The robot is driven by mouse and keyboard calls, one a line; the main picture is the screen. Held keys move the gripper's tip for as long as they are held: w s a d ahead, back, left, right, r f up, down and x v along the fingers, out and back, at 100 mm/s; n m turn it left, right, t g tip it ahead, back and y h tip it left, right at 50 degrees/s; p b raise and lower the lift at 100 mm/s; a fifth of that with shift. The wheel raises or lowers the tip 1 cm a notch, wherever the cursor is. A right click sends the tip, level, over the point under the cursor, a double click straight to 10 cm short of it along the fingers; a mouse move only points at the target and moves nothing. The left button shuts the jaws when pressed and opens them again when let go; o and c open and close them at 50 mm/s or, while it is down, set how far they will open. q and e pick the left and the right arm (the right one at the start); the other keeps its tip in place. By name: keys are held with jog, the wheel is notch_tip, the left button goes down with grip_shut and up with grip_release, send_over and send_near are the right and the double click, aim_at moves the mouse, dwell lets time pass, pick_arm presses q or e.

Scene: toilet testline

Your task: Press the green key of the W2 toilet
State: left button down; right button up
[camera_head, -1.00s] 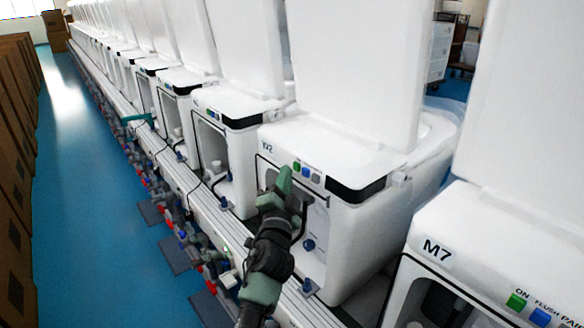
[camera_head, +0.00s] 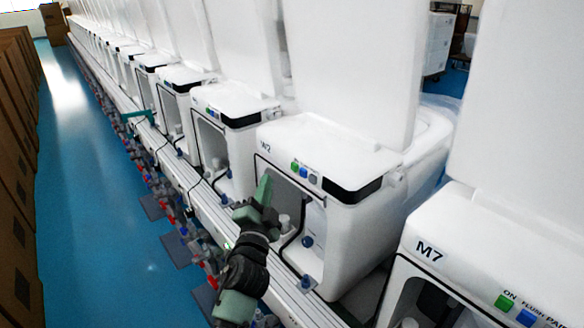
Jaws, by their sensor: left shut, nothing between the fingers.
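The W2 toilet (camera_head: 330,215) is a white unit with a raised lid, in the middle of the head view. Its label reads W2. Its green key (camera_head: 295,166) is the leftmost of a short row, beside a blue key (camera_head: 303,171) and a grey key (camera_head: 312,180). My left gripper (camera_head: 264,188) is shut and empty. In the picture it is below and left of the green key, in front of the unit's opening, and apart from the keys. The green key is in plain sight. My right gripper is not in view.
The M7 toilet (camera_head: 450,235) stands at the lower right with its own green key (camera_head: 504,301). More white toilets recede to the upper left along a rail with pipes. Brown boxes (camera_head: 15,180) line the left side. The blue floor (camera_head: 90,200) between is open.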

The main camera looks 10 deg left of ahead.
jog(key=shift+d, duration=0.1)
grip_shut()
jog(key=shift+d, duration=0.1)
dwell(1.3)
